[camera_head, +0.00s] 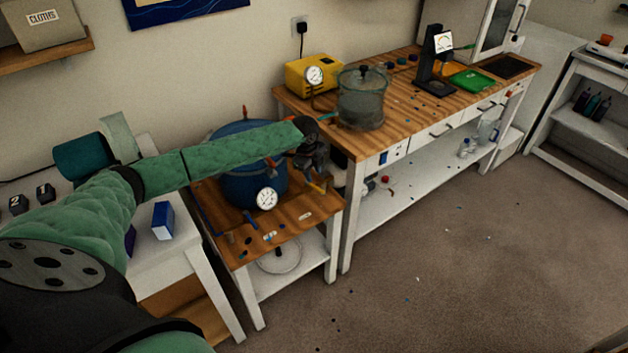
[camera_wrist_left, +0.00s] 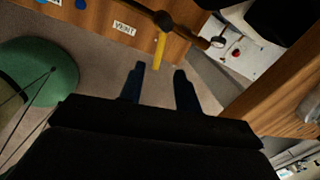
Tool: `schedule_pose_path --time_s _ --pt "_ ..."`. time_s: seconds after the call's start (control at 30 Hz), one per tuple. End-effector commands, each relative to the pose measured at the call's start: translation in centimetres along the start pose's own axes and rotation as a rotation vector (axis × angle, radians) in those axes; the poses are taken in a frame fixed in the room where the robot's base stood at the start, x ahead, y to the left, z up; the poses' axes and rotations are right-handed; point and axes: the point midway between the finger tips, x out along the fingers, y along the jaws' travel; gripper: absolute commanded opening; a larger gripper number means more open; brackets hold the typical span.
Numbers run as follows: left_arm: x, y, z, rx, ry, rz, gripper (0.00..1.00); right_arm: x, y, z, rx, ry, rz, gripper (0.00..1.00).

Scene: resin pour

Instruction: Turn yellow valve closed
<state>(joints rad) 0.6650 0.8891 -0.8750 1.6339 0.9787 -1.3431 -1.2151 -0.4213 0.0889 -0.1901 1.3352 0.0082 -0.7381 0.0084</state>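The yellow valve handle (camera_wrist_left: 159,50) shows in the left wrist view as a short bar hanging from a dark round fitting, near a label reading VENT. In the head view a small yellow piece (camera_head: 317,186) shows at the right of the blue pressure tank (camera_head: 238,185), partly hidden by my gripper. My left gripper (camera_wrist_left: 159,76) is open, its two dark fingers apart. The handle's end lies just ahead of the gap between the fingertips; I cannot tell whether they touch. In the head view my left gripper (camera_head: 314,160) reaches over the tank's right side. My right gripper is not in view.
The tank stands on a low wooden-topped table (camera_head: 283,229) with a gauge (camera_head: 267,199). A longer workbench (camera_head: 410,118) to its right holds a clear chamber (camera_head: 361,100) and a yellow pump (camera_head: 302,76). The floor at right is mostly clear.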

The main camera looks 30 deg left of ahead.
Motion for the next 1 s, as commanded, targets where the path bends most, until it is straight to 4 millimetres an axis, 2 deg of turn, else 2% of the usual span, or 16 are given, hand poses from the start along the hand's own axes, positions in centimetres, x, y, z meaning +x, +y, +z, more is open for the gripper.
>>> schedule_pose_path --time_s 0.4,0.57,0.67,1.0 --pt "-0.7 0.0 0.0 0.0 0.001 0.001 0.31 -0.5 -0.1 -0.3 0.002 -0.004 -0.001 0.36" --pt "-0.5 -0.4 0.1 -0.052 -0.004 0.012 0.0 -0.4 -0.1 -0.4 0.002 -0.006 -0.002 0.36" --pt "-0.1 -1.2 0.2 -0.176 -0.015 0.041 0.0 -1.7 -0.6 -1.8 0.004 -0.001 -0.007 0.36" --pt "0.3 -4.9 0.3 -0.869 -0.127 0.203 0.0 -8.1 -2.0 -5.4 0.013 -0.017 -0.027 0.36"
